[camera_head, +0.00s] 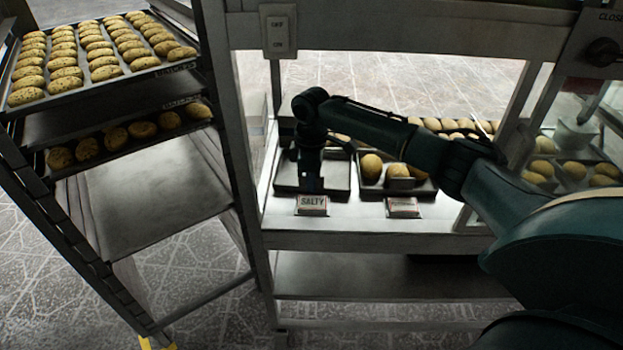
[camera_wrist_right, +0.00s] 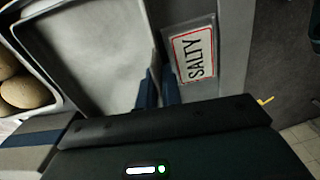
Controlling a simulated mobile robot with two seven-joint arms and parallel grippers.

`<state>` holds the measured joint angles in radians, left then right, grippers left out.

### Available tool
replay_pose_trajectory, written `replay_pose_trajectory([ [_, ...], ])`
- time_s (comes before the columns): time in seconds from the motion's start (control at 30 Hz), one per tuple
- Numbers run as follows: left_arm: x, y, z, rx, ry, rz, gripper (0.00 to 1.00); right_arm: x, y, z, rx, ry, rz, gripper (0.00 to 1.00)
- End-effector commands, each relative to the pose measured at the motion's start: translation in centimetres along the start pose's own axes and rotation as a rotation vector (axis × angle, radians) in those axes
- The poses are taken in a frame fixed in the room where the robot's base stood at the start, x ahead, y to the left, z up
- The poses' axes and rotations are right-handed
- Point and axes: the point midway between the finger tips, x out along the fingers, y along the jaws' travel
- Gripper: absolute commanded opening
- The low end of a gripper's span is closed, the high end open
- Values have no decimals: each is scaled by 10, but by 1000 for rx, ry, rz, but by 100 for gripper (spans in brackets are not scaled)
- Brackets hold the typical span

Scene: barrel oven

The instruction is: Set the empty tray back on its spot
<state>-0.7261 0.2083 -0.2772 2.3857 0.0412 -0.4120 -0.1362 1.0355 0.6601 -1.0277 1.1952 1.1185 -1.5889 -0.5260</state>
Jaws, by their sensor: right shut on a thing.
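The empty tray (camera_head: 337,177) is in the display case, behind the SALTY label (camera_head: 312,203), beside a tray of buns (camera_head: 395,190). In the right wrist view, the empty tray (camera_wrist_right: 100,50) shows a bare pale surface, with its edge next to the SALTY label (camera_wrist_right: 194,53). My right gripper (camera_head: 312,186) points down at the tray's front edge and is shut on it; its fingers (camera_wrist_right: 160,90) show at that edge in the wrist view. I cannot tell whether the tray rests fully on the shelf. My left gripper is not in view.
A rack at left holds a tray of rolls (camera_head: 85,55) above another tray of rolls (camera_head: 130,137); a bare shelf (camera_head: 140,200) is below. The case's post (camera_head: 240,130) stands left of my right gripper. More buns (camera_head: 575,170) sit behind glass at right.

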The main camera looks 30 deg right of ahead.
Motion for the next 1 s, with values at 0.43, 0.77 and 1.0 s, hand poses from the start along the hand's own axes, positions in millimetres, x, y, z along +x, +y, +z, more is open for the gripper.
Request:
replay_pose_trajectory([
  [0.43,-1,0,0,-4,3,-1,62,1,0,0,-1,-1,-1,29],
  [0.77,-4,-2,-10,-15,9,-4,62,-32,0,0,-2,1,0,29],
  [1.0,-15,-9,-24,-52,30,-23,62,-85,0,-1,-1,2,0,29],
])
